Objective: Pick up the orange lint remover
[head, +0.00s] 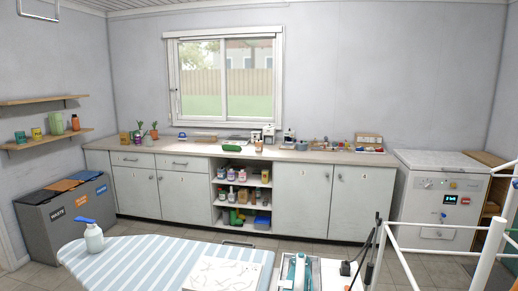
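I cannot make out an orange lint remover for certain. The long counter (225,150) under the window carries many small items, too small to identify. Orange patches show on a pot (154,134) at the counter's left part and on a cup (75,122) on the left wall shelf; neither is clearly a lint remover. Neither of my grippers can be made out in the head view.
A striped ironing board (130,262) fills the front left, with a blue-topped spray bottle (93,236) on it. A teal iron (299,272) is at the bottom centre. White rails (490,250) stand front right. Floor shows before the cabinets.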

